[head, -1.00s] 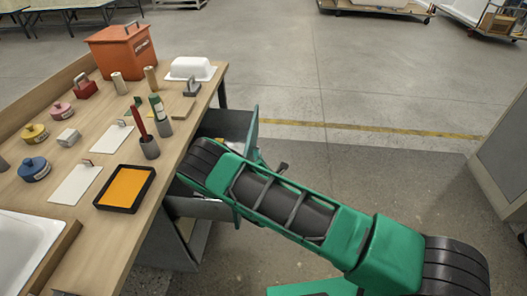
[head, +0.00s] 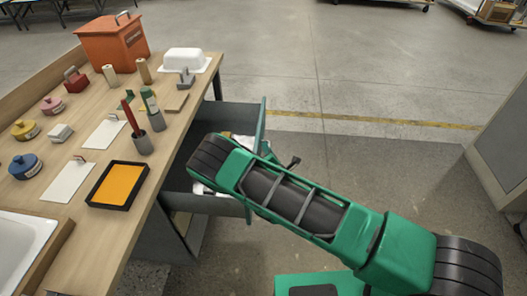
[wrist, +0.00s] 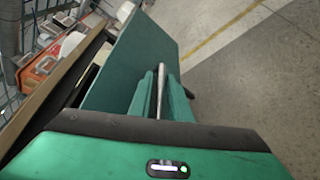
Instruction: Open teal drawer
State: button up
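The teal drawer (head: 257,130) under the workbench is pulled out; its teal front stands clear of the bench and its grey inside shows in the head view. In the wrist view the teal front panel (wrist: 125,70) is close ahead. My gripper (wrist: 162,88) has its two teal fingers on either side of the silver bar handle (wrist: 161,75), close against it.
The workbench (head: 120,215) holds an orange box (head: 113,42), a black tray with an orange pad (head: 121,185) and several small items. White and yellow things lie in the drawer. A grey cabinet (head: 500,150) stands at right. Floor between is clear.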

jog(key=shift+s, duration=0.1)
jog(key=shift+s, duration=0.1)
jog(key=v, duration=1)
jog(key=shift+s, duration=0.2)
jog(key=shift+r, duration=0.1)
